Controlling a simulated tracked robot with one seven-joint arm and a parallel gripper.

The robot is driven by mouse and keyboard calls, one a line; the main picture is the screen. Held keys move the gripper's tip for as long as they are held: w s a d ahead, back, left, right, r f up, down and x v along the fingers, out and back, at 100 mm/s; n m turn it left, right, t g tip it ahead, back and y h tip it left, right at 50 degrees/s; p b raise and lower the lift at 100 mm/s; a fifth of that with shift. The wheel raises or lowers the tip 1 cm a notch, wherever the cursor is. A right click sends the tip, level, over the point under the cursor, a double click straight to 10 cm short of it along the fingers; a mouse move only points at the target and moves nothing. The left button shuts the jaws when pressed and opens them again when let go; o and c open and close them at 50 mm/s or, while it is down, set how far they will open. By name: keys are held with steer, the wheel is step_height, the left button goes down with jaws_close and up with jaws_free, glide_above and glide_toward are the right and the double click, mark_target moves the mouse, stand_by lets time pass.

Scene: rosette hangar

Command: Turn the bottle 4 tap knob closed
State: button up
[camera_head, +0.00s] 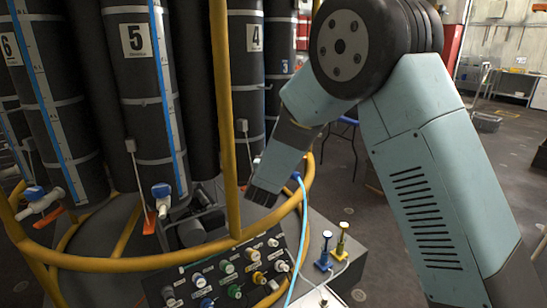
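The black bottle 4 (246,85) stands upright at the rear, with a white "4" label (254,38), partly hidden by a yellow upright. A small white-blue piece (256,161) shows low beside it, at my gripper's left edge. It may be part of the bottle 4 tap, but I cannot tell. The tap knob itself is not clearly visible. My gripper (264,193) reaches down and left in front of the foot of bottle 4. Its dark end covers that area. Whether its fingers are open or hold anything cannot be seen.
A yellow rail (130,264) and yellow upright (222,110) ring the bottles. Bottle 5 (138,90) has a blue-handled tap (161,196); bottle 6's tap (38,199) is left. A knob panel (228,272) and blue hose (302,235) lie in front. Open floor is right.

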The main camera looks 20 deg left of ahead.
stand_by(0.3)
steer(key=o, duration=1)
steer(key=shift+c, duration=0.2)
steer(key=s+d, duration=0.1)
steer(key=s, duration=1.2)
steer(key=shift+s+d, duration=0.3)
steer(key=shift+d, duration=0.1)
